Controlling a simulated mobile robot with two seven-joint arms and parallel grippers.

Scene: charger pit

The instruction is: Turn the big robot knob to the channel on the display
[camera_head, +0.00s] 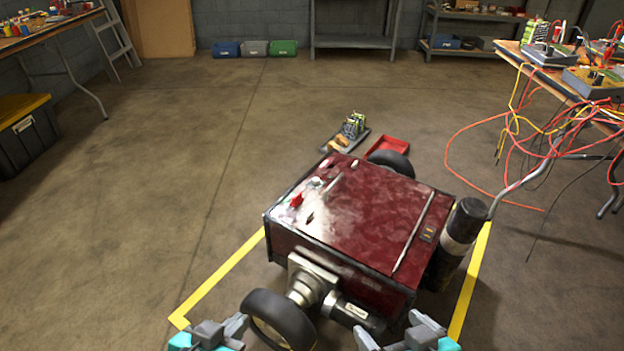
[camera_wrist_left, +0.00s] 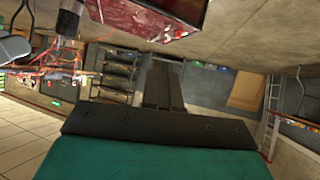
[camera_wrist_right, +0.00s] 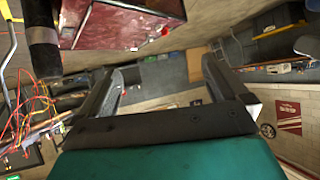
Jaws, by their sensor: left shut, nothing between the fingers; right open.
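The big robot (camera_head: 365,215) is a dark red box on wheels, standing on the floor ahead of me. My left gripper (camera_head: 225,328) is shut and empty, near the front left wheel (camera_head: 278,320). My right gripper (camera_head: 392,330) is open and empty, in front of the robot. Both wrist views show part of the red body.
Yellow tape (camera_head: 222,278) marks the floor around the robot. A table with cables (camera_head: 545,67) is at right.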

